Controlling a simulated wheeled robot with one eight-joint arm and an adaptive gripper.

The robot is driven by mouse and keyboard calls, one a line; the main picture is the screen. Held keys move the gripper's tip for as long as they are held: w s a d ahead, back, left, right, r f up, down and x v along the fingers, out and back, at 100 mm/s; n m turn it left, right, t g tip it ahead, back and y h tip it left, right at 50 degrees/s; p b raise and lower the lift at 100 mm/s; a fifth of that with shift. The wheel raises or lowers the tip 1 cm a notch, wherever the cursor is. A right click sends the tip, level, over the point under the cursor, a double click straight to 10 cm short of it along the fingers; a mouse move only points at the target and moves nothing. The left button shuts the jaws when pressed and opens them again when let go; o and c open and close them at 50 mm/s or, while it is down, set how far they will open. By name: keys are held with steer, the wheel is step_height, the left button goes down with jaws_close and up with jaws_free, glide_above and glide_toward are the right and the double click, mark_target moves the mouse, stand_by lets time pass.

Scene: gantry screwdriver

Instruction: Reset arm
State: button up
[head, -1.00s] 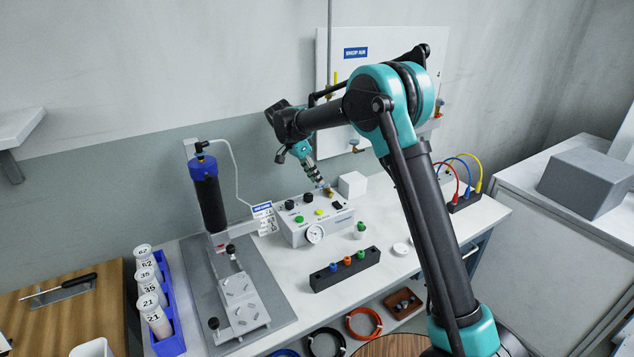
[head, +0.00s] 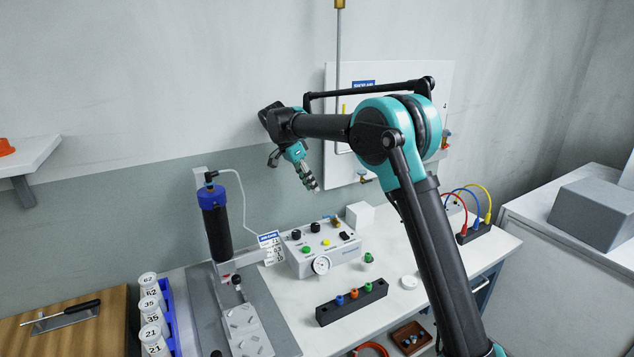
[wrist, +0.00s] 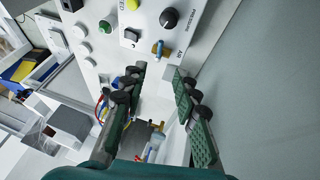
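My gripper (head: 309,178) is in the air above the grey control box (head: 338,258), near the back wall. The wrist view shows its two green-padded fingers (wrist: 160,115) apart with a gap between them and nothing held. My arm is raised and bent across the middle of the head view.
A black block with coloured caps (head: 352,302) lies in front. A white cube (head: 360,215) stands behind right. A wall panel (head: 350,165) is behind my arm. Labelled bottles (head: 152,310) stand at left.

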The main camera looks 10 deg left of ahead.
steer(key=s+d+f+n+y, duration=0.1)
steer(key=s+d+n, duration=0.15)
steer(key=d, duration=0.65)
steer(key=s+d+f+n+y, duration=0.1)
steer(key=s+d+f, duration=0.15)
steer(key=d, duration=0.55)
steer(key=s+d+f+n+y, duration=0.1)
steer(key=s+d, duration=0.3)
steer(key=d, duration=0.5)
steer(key=s+d+f+n+t, duration=0.1)
steer(key=s+d+f, duration=0.3)
steer(key=s, duration=0.3)
steer(key=s+d+f+n+t+y, duration=0.1)
steer(key=s+d+f+n, duration=0.1)
steer(key=s+d+f, duration=0.2)
steer(key=s+d+f+n+t, duration=0.1)
steer(key=s+d+f, duration=0.3)
steer(key=s, duration=0.7)
steer(key=shift+d+n+y, duration=0.4)
steer(key=shift+d+n, duration=0.15)
steer(key=shift+d, duration=0.6)
steer(key=shift+r, duration=0.1)
